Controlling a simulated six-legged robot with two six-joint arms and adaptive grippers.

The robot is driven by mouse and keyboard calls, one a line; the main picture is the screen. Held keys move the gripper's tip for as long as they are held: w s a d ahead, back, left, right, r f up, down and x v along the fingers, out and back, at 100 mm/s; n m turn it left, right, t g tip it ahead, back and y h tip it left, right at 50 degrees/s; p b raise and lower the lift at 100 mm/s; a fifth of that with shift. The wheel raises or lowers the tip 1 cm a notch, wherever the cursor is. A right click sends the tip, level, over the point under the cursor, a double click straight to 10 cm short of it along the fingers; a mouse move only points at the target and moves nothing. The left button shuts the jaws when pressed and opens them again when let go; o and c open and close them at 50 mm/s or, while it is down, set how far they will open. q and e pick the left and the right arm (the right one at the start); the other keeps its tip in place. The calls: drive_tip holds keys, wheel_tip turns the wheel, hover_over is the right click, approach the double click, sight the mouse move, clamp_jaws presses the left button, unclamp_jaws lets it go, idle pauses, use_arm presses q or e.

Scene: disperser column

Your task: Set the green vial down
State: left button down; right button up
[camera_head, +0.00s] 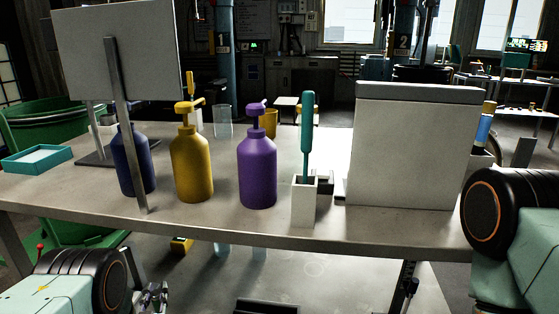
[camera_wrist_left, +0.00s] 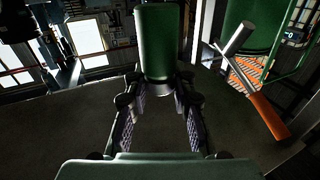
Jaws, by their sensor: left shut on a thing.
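The green vial (camera_wrist_left: 158,42) shows in the left wrist view as a dark green cylinder at the top middle, between the fingertips. My left gripper (camera_wrist_left: 157,88) is shut on the lower end of the vial, its two fingers on either side of it. In the head view only part of my left gripper (camera_head: 152,297) shows at the bottom, below and in front of the table's front edge; the vial cannot be made out there. The grey table (camera_head: 260,226) stands ahead. My right gripper is not in view; only part of the right arm shows at the right edge.
Blue, yellow (camera_head: 192,165) and purple (camera_head: 258,170) pump bottles stand on the table. A white holder (camera_head: 304,205) with a teal-handled tool, a large white box (camera_head: 410,150) and a white panel on a stand (camera_head: 115,50) are beside them. A teal tray (camera_head: 38,160) lies far left.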

sight(155, 302)
use_arm(q)
drive_tip(key=s, duration=0.2)
drive_tip(key=f, duration=0.1)
drive_tip(key=shift+s+d+f, duration=0.1)
drive_tip(key=shift+s+d, duration=0.2)
drive_tip(key=shift+s, duration=0.1)
drive_tip(key=s+d+r+m+h+p, duration=0.1)
drive_tip(key=s+d+r+p, duration=0.1)
drive_tip(key=s+d+r, duration=0.45)
drive_tip(key=s+d+r+m+h+p, duration=0.1)
drive_tip(key=s+d+r+h+p, duration=0.15)
drive_tip(key=d+r, duration=0.65)
wheel_tip(155, 302, up, 11)
drive_tip(key=d+m+h+p, duration=0.1)
drive_tip(key=d+p, duration=0.1)
drive_tip(key=shift+s+d+t+p, duration=0.2)
drive_tip(key=shift+s+t+p, duration=0.1)
drive_tip(key=shift+p, duration=0.1)
drive_tip(key=shift+h, duration=0.25)
